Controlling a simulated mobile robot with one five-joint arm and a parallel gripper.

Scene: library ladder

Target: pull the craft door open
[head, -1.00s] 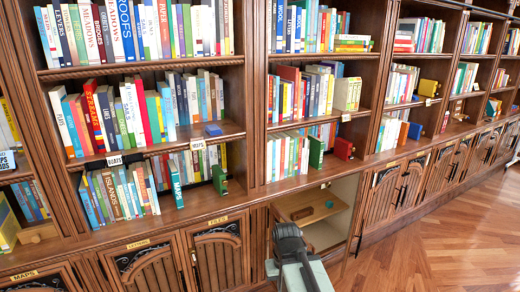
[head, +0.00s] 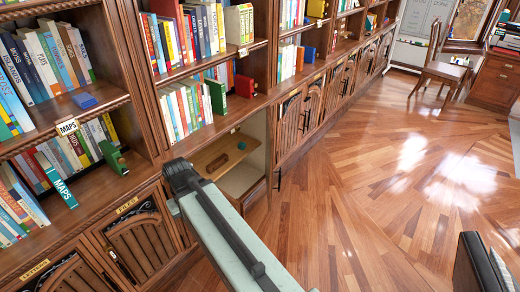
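An open cabinet compartment (head: 247,178) shows in the lower bookcase row, right of the door marked FILES. I cannot read a craft label on it. A narrow door edge (head: 269,150) with a dark handle (head: 279,181) stands at its right side, seen nearly edge-on, so the door appears swung out. Inside, a wooden tray or shelf (head: 215,157) holds a small blue object (head: 241,145) and a reddish-brown one (head: 217,163). The dark end of my arm, with my gripper (head: 181,176), is in front of the opening's left side. The fingers cannot be made out, and no contact with the door is visible.
The shut FILES door (head: 138,228) is to the left. More shut carved doors (head: 297,122) continue to the right. A dark chair or seat (head: 485,262) is at lower right; a wooden chair (head: 443,70) stands farther back.

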